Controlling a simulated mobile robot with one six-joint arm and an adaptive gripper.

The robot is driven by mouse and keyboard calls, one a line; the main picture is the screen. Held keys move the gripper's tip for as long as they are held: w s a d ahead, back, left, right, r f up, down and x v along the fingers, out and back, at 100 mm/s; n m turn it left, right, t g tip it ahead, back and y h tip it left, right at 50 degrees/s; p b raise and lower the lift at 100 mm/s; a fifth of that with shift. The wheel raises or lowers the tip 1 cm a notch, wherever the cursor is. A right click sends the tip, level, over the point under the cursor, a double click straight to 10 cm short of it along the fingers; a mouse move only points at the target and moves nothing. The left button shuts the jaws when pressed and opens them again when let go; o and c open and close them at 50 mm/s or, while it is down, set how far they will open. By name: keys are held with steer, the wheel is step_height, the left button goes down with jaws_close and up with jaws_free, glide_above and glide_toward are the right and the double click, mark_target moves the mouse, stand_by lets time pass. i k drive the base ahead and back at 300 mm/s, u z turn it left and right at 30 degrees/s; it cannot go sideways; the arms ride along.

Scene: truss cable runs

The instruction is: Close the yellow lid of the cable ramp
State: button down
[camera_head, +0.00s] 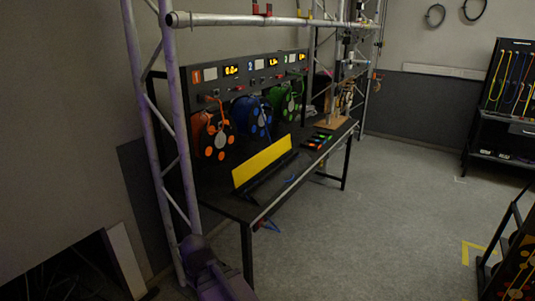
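The yellow lid (262,163) of the cable ramp is a long, narrow panel on the dark table. It stands raised and tilted, with its broad yellow face towards the camera. The dark ramp base (268,183) runs along the lid's lower edge and is hard to tell from the table top. Whether a cable lies in its channel is too dark to see. My gripper is not visible in this view.
The black table (232,208) stands against a metal truss (166,130). Orange (213,136), blue (252,116) and green (286,101) cable reels hang behind the ramp. Small coloured items (318,141) lie to its right. Grey floor (370,215) in front is clear.

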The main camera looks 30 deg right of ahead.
mark_target(245, 172)
steer(key=k, duration=0.9)
steer(key=z, duration=0.45)
steer(key=i, duration=1.7)
steer(key=u, duration=0.45)
